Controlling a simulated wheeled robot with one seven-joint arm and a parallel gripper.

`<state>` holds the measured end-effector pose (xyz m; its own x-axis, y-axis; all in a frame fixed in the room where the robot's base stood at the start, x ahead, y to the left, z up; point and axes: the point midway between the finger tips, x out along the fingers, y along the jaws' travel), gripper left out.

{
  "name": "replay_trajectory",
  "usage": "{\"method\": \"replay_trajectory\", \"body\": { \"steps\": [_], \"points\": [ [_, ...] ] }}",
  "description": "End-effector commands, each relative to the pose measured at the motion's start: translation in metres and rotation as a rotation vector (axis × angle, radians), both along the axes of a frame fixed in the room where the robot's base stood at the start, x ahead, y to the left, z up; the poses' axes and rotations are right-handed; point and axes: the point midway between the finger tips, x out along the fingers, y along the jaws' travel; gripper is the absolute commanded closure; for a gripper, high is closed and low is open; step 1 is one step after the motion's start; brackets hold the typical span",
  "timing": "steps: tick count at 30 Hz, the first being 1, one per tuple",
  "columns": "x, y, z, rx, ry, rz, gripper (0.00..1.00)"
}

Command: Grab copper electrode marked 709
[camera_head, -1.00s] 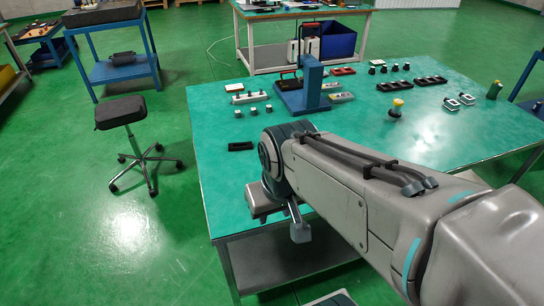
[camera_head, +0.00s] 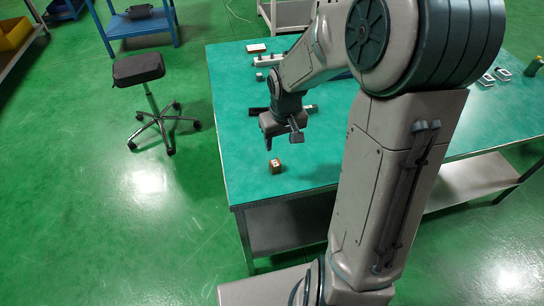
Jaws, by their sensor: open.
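A small copper-brown block (camera_head: 275,167) with a pale top stands on the green table near its front left corner. It looks like the copper electrode, but any number on it is too small to read. My gripper (camera_head: 283,144) points down just behind and above the block, open and with nothing seen between its fingers. The block is apart from the fingers and not held. My arm hides much of the table's middle and right.
The green table (camera_head: 235,135) has bare room around the block. Small fixtures (camera_head: 266,60) lie at its back left. Pale frames (camera_head: 487,80) and a green bottle (camera_head: 534,66) stand at the right. A black stool (camera_head: 139,68) is on the floor to the left.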

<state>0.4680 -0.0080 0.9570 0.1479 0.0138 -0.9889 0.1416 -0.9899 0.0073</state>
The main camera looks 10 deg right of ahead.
Motion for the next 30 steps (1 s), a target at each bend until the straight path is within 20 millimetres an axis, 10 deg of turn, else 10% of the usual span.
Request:
{"method": "replay_trajectory", "body": {
  "steps": [30],
  "points": [
    [0.029, 0.007, -0.118, 0.009, 0.004, 0.006, 0.47]
  ]
}}
